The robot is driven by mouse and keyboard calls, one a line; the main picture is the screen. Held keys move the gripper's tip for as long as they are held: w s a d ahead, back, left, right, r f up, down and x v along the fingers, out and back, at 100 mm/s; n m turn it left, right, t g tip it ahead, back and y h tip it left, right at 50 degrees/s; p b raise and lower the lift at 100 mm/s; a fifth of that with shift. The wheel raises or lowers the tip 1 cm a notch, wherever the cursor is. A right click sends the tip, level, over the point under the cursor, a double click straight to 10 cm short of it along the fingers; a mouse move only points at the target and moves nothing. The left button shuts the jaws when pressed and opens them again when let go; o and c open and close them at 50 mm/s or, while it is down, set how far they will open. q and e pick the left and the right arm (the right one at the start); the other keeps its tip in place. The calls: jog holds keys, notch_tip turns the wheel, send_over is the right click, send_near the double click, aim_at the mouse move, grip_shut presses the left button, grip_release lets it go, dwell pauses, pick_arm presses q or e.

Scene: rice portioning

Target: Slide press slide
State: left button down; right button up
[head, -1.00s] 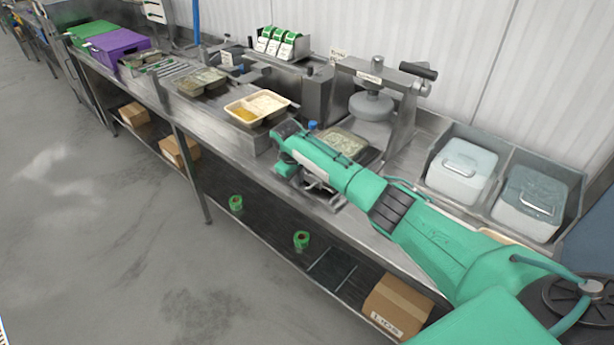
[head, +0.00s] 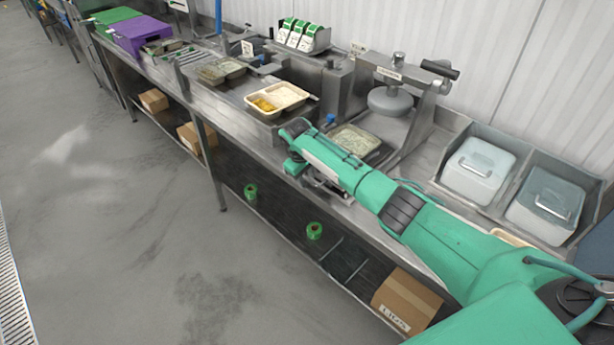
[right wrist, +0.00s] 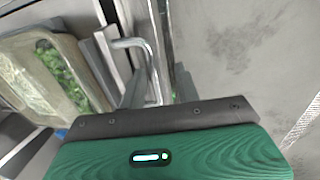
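The press (head: 392,98) stands on the steel counter with a round grey plate, a crossbar and a black-ended lever. A tray with green contents (head: 353,141) sits on the slide in front of it, and it also shows in the right wrist view (right wrist: 28,75). The slide's bent metal handle (right wrist: 151,60) shows in the right wrist view. My right gripper (right wrist: 160,92) has its dark fingers apart, with the handle between or just beyond them; contact is unclear. In the head view my green right arm hides most of this gripper and part of the slide. My left gripper is out of view.
A two-part tray with yellow and pale food (head: 277,99) stands left of the press. Two lidded containers (head: 478,172) sit in bins at the right. Green tape rolls (head: 314,231) and cardboard boxes (head: 405,302) are on the lower shelf. The floor in front is clear.

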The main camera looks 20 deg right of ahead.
jog(key=shift+d, duration=0.1)
jog(key=shift+r, duration=0.2)
notch_tip(320, 180, up, 13)
jog(key=s+a+b, duration=0.1)
jog(key=a+b, duration=0.1)
jog(key=b, duration=0.2)
jog(key=shift+a, duration=0.3)
